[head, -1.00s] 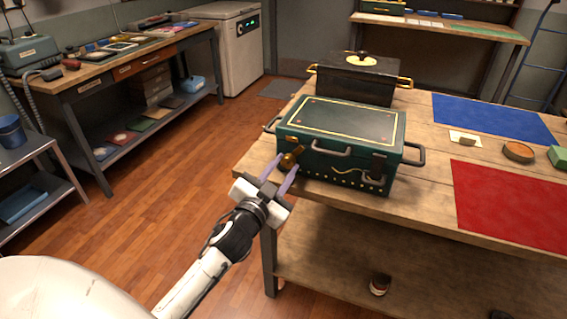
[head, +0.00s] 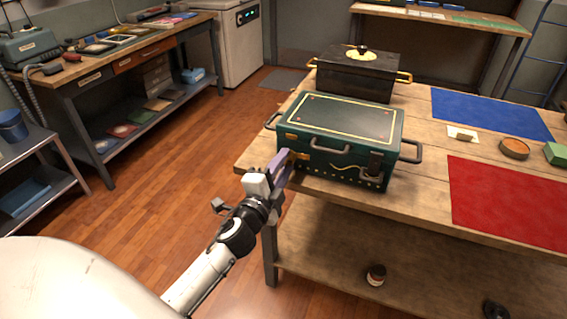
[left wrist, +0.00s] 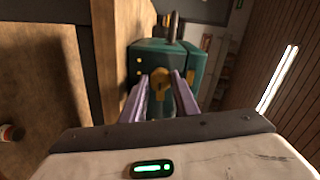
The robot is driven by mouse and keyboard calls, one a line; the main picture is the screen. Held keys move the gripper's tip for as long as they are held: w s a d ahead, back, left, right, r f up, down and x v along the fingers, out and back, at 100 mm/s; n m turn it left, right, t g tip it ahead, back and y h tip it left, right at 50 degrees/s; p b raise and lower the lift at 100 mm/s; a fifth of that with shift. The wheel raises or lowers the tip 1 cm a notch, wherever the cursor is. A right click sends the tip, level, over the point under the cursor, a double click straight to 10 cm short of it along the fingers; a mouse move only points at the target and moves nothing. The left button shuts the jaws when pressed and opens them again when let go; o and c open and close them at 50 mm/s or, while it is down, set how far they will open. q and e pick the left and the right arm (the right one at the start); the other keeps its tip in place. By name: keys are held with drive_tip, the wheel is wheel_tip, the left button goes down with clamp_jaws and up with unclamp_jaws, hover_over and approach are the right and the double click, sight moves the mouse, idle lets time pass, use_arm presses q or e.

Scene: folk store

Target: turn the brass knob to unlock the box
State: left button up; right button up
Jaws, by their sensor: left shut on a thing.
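The dark green box (head: 340,135) with yellow trim stands on the wooden table, its lid down. My left gripper (head: 285,165) is at the box's front left corner, its fingers turned on edge. In the left wrist view, the brass knob (left wrist: 159,82) on the green box (left wrist: 155,55) sits between the two purple fingers of my left gripper (left wrist: 160,90). The gripper is shut on the knob. In the head view the fingers mostly hide the knob. My right gripper is not in view.
A black box (head: 356,78) with brass handles stands behind the green box. A blue mat (head: 490,114) and a red mat (head: 510,200) lie to the right. A small brown bowl (head: 514,149) sits between them. Open floor lies to the left.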

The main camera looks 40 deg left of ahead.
use_arm(q)
drive_tip(key=shift+m, duration=0.6)
drive_tip(key=o, duration=1.1)
drive_tip(key=shift+c, duration=0.2)
drive_tip(key=b+v, duration=0.1)
drive_tip(key=v, duration=0.9)
drive_tip(key=shift+s+d, duration=0.1)
